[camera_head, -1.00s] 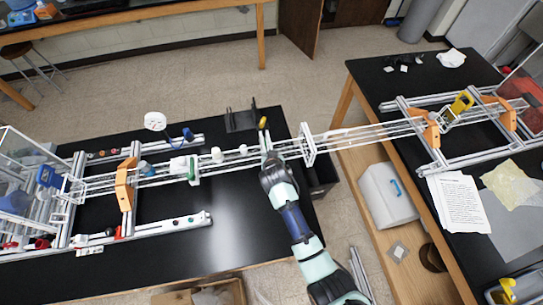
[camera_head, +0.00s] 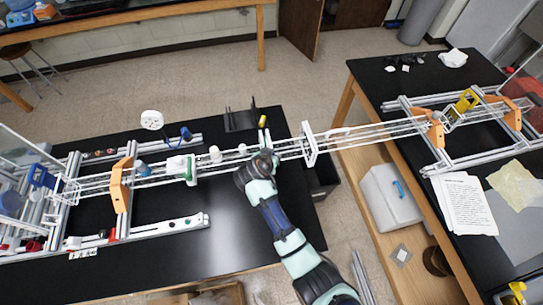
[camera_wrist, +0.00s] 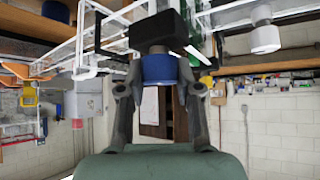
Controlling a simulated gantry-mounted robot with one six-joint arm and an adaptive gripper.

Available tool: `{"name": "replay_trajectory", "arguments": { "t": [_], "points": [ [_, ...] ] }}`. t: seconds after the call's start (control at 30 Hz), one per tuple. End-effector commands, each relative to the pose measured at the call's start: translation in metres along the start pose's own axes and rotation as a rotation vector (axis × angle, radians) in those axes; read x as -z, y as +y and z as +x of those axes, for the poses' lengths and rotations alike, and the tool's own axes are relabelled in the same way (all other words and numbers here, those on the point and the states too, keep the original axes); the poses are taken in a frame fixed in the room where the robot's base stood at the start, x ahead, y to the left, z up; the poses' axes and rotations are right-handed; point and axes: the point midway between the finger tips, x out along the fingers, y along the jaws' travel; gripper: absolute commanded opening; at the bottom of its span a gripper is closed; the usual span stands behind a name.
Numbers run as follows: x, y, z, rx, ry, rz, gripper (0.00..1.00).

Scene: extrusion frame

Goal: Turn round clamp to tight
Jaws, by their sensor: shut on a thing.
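My gripper (camera_wrist: 160,88) is shut on a blue round part, which looks like the round clamp (camera_wrist: 158,69), in the wrist view. Its two dark fingers grip the blue part from both sides. A black block (camera_wrist: 158,30) sits directly above the blue part in the picture. In the head view my gripper (camera_head: 264,151) is at the rail frame (camera_head: 287,147), near its middle. The clamp is too small and covered by my arm to make out there. I cannot tell how tight it is.
The frame runs from the left black table (camera_head: 250,235) across a gap to the right table (camera_head: 493,240). A white square plate (camera_head: 309,144) stands on the rails right of my gripper. A green-and-white holder (camera_head: 191,170) and white round parts (camera_head: 215,154) are to its left.

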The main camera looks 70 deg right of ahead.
Motion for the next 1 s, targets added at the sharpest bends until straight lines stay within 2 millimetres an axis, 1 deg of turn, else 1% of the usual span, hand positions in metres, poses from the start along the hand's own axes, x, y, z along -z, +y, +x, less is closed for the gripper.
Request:
{"name": "replay_trajectory", "arguments": {
  "t": [0.17, 0.2, 0.33, 0.63, 0.73, 0.77, 0.87, 1.0],
  "points": [
    [-0.001, 0.000, 0.000, 0.000, -0.002, 0.000, 0.00],
    [-0.001, 0.000, 0.000, 0.000, -0.002, 0.000, 0.37],
    [-0.001, 0.000, 0.000, 0.000, -0.002, -0.001, 0.59],
    [0.000, 0.000, -0.001, 0.001, -0.001, -0.001, 0.60],
    [0.000, 0.000, -0.009, 0.001, 0.000, -0.001, 0.60],
    [0.000, -0.001, -0.013, 0.002, 0.001, -0.002, 0.60],
    [0.000, -0.001, -0.035, 0.005, 0.001, -0.001, 0.60],
    [-0.001, -0.001, -0.072, 0.006, 0.001, -0.002, 0.60]
  ]
}}
